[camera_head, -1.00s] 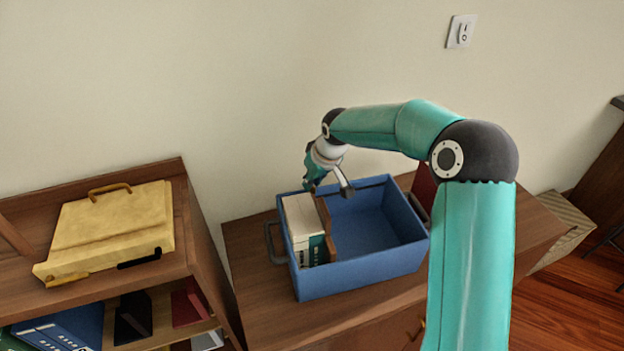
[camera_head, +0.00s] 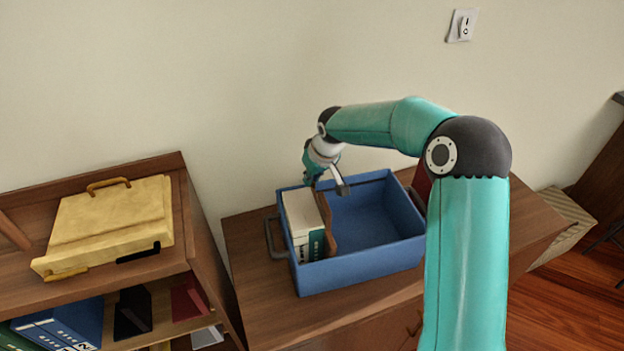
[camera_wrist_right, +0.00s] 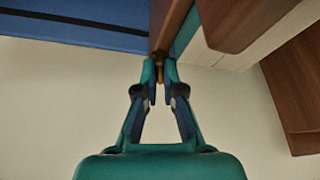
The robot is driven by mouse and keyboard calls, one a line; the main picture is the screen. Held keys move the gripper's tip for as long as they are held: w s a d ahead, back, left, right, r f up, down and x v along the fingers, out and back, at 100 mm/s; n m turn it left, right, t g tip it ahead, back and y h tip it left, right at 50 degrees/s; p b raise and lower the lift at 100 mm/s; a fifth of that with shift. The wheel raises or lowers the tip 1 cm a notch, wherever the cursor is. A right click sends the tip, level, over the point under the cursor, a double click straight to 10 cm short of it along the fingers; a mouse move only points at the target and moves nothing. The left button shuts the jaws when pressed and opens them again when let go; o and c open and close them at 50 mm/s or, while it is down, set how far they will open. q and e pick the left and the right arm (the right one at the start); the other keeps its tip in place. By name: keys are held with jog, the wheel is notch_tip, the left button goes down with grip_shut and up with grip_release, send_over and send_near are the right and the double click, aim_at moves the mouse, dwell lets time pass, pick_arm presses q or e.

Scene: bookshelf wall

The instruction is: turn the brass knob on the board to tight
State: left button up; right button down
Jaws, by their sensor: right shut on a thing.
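The brown wooden board (camera_head: 329,226) stands in the blue crate, against the white and green box. In the right wrist view, a brown wooden edge (camera_wrist_right: 166,22) comes down to the fingertips. The brass knob (camera_wrist_right: 159,66) shows there as a small brass-coloured piece between the fingertips. My right gripper (camera_wrist_right: 160,75) is shut on it. In the head view, my right gripper (camera_head: 326,184) is over the crate's back left part, by the board's far end; the knob is not discernible there. How far the knob is turned cannot be told. My left gripper is not in view.
The blue crate (camera_head: 410,250) stands on a brown cabinet (camera_head: 250,262); its right part looks empty. The white and green box (camera_head: 300,215) is at its left. A yellow case (camera_head: 110,225) lies on the shelf at left. The wall is close behind.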

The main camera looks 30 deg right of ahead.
jog(key=m+b, duration=0.1)
jog(key=b, duration=0.1)
jog(key=m+h+b, duration=0.1)
jog(key=shift+a+f+b, duration=0.1)
jog(key=shift+f+b, duration=0.2)
jog(key=shift+b, duration=0.05)
jog(key=shift+r+m+b, duration=0.2)
jog(key=shift+m+b, duration=0.3)
jog(key=shift+m, duration=0.3)
jog(key=shift+r+h, duration=0.15)
jog(key=shift+h, duration=0.15)
jog(key=c, duration=1.6)
grip_release()
jog(key=v, duration=1.2)
jog(key=shift+w, duration=0.1)
